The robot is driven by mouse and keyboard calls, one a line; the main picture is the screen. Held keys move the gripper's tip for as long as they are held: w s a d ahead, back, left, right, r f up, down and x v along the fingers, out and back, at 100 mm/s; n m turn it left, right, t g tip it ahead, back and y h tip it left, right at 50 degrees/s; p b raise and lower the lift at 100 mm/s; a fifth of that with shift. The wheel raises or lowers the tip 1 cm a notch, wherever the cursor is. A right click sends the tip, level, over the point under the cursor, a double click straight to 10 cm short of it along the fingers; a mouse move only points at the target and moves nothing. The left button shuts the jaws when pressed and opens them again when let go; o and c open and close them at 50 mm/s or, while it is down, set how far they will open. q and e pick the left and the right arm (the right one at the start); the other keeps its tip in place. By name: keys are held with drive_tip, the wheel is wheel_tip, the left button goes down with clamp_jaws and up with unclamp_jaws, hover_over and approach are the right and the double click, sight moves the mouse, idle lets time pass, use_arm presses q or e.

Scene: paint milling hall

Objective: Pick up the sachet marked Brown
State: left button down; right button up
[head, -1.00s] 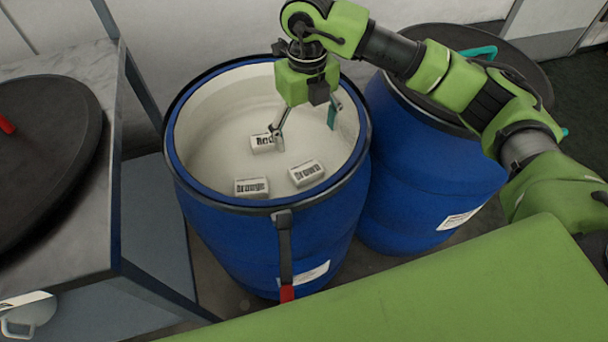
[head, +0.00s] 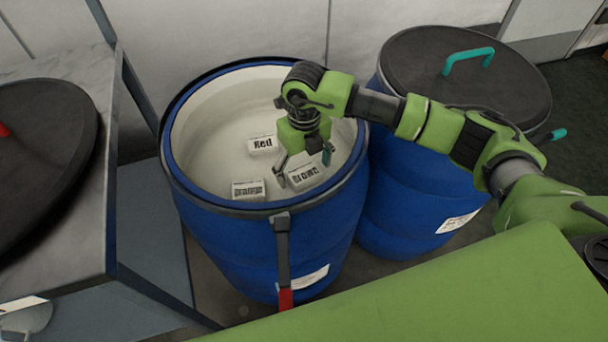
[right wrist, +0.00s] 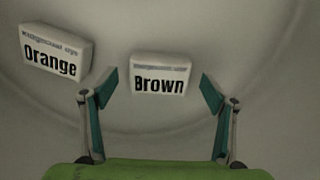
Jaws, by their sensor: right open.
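The sachet marked Brown (head: 305,175) is a small white block with black lettering inside the open blue drum (head: 262,232). It also shows in the right wrist view (right wrist: 160,75), between and just beyond my fingertips. My right gripper (head: 303,172) reaches down into the drum at this sachet. In the right wrist view the gripper (right wrist: 156,86) is open, its fingers apart on either side of the sachet, with nothing held. I cannot tell if a finger touches it. My left gripper is not in view.
The sachet marked Red (head: 262,144) lies farther back in the drum. The sachet marked Orange (head: 247,190) lies left of Brown, close to my left-hand finger in the wrist view (right wrist: 54,50). The drum's rim surrounds them. A lidded blue drum (head: 425,190) stands at right.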

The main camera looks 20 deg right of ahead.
drive_tip(key=shift+f, duration=0.3)
drive_tip(key=c, duration=1.2)
drive_tip(key=shift+c, duration=0.2)
